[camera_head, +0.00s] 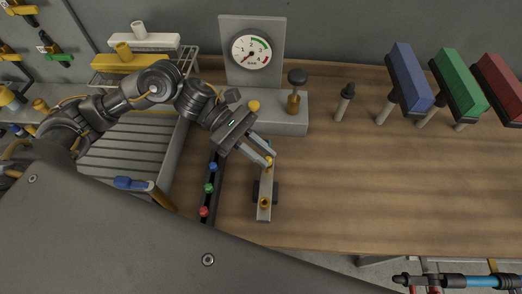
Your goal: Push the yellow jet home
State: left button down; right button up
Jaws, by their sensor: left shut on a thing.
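The yellow jet (269,162) is a small yellow piece at the upper end of a pale upright holder (265,190) on the wooden bench. My left gripper (268,159) reaches in from the upper left, its two pale fingers shut on the yellow jet. The fingers hide part of it, and I cannot tell how deep it sits in the holder. The holder has a dark clamp at its middle and a brass fitting near its lower end. My right gripper is not in view.
A dark rail (215,180) left of the holder bears blue, green and red jets. A gauge stand (252,90) with a brass valve (293,95) stands behind. Blue, green and red brushes (410,75) stand back right. The bench (390,180) is clear at right.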

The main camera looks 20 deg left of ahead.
pick_arm(q)
jog(key=shift+f+b, duration=0.3)
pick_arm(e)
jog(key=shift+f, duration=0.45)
pick_arm(q)
jog(key=c, duration=1.3)
grip_release()
jog(key=shift+o, duration=0.2)
jog(key=b+v, duration=0.4)
jog(key=v, duration=0.6)
jog(key=shift+a+r, duration=0.2)
jog(key=shift+a, duration=0.15)
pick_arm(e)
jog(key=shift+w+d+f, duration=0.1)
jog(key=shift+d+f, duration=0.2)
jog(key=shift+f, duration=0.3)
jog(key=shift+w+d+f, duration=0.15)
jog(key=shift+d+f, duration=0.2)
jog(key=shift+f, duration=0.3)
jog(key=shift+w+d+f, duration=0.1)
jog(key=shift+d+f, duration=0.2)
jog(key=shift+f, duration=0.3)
pick_arm(q)
jog(key=shift+w, duration=0.1)
